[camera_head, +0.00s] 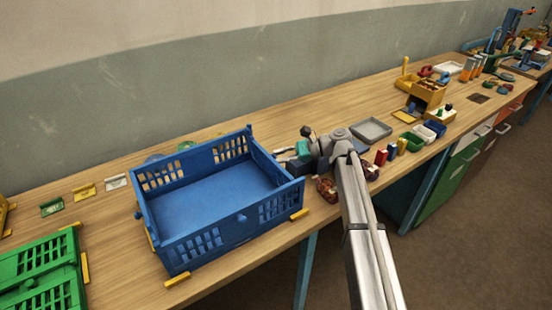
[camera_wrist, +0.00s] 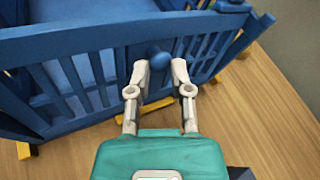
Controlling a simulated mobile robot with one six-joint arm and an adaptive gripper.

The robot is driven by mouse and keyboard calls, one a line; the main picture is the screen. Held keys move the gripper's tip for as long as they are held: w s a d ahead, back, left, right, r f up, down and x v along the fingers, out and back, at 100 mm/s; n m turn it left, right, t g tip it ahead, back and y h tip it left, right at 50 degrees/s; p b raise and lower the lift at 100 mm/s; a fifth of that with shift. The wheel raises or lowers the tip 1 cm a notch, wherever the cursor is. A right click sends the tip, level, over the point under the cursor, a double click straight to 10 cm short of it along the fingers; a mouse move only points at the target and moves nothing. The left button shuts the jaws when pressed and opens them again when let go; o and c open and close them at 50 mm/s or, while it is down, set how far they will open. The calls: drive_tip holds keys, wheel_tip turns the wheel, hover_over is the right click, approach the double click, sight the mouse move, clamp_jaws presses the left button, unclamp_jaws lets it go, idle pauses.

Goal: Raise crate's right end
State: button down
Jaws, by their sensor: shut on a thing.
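The blue slatted crate (camera_head: 215,192) is on the wooden table, with its right end toward my arm. It is empty as far as I see. I cannot tell whether its right end is off the table. Another blue knob (camera_head: 241,217) is on the crate's front wall.
Yellow strips (camera_head: 177,280) lie on the table around the crate. A green crate (camera_head: 45,275) stands at the left. A grey tray (camera_head: 371,130) and small coloured items lie right of my gripper. Small green and yellow plates (camera_head: 84,192) lie at the back left, near the wall.

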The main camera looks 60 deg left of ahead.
drive_tip(key=shift+w+a+f, duration=0.15)
drive_tip(key=shift+w+f, duration=0.05)
drive_tip(key=shift+w, duration=0.25)
drive_tip(key=shift+w+a+f, duration=0.1)
drive_tip(key=shift+w+f, duration=0.1)
drive_tip(key=shift+w, duration=0.25)
drive_tip(key=shift+b, duration=0.3)
drive_tip(key=c, duration=0.9)
unclamp_jaws()
drive_tip(key=shift+o, duration=0.4)
drive_tip(key=shift+a+f, duration=0.15)
drive_tip(key=shift+s+r, duration=0.1)
drive_tip(key=shift+r, duration=0.1)
